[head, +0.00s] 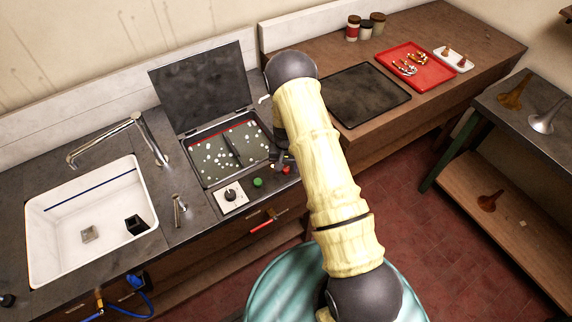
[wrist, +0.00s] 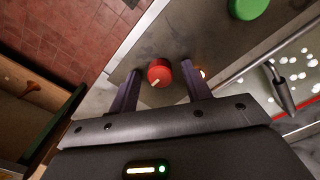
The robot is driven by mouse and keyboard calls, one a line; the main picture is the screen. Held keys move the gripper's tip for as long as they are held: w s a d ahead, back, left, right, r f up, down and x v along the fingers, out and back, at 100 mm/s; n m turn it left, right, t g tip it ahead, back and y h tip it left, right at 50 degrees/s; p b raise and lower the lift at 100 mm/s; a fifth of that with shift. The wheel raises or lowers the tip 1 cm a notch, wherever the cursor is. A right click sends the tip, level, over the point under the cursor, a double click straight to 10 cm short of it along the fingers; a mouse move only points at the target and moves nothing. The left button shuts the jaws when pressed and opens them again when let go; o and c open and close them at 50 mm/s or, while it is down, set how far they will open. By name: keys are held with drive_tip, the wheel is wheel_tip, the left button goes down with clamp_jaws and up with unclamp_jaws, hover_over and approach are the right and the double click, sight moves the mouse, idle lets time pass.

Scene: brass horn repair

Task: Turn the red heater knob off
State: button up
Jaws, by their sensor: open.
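The red heater knob (wrist: 160,73) sits on the grey counter front in the wrist view, with a pale pointer mark on its face. In the head view the red knob (head: 287,170) shows just beside my gripper. My gripper (wrist: 158,84) is open, with one dark finger on each side of the knob. The fingers look apart from the knob, with a gap on both sides. A small lit lamp (wrist: 203,73) glows close to the right finger. In the head view my gripper (head: 282,161) is small and partly hidden by my arm.
A green button (head: 258,182) and a white panel with a black dial (head: 231,195) lie left of the red knob. An open-lidded tank (head: 216,165) with white balls stands behind. A red-handled valve (head: 262,226) juts from the counter front. A white sink (head: 85,240) is at left.

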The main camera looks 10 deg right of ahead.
drive_tip(key=c, duration=1)
